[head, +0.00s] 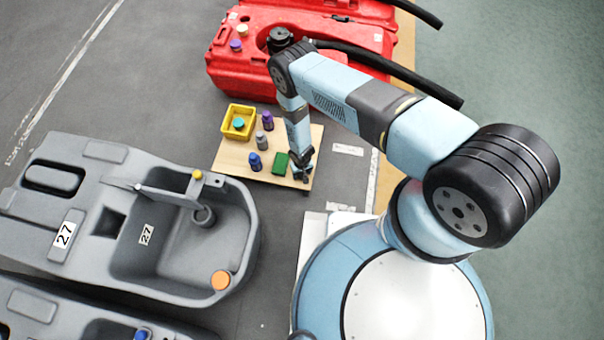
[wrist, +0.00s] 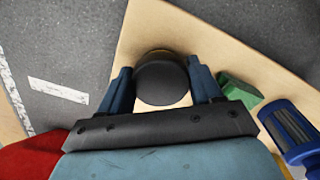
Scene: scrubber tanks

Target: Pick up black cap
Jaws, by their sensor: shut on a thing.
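The black cap (wrist: 162,82) is round and dark and sits between the two blue fingers of my gripper (wrist: 160,76) in the wrist view. My gripper is shut on it, with a finger on each side. In the head view my gripper (head: 302,172) is low over the near right corner of the wooden board (head: 232,168). The cap is hard to make out there. I cannot tell whether the cap still touches the board.
A green block (head: 280,164) is just left of my gripper. Blue (head: 255,162), grey (head: 264,141) and purple (head: 267,121) items stand nearby. A yellow bin (head: 228,130) holds a teal cap. Grey tank (head: 100,190) lies left, red tank (head: 235,70) behind.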

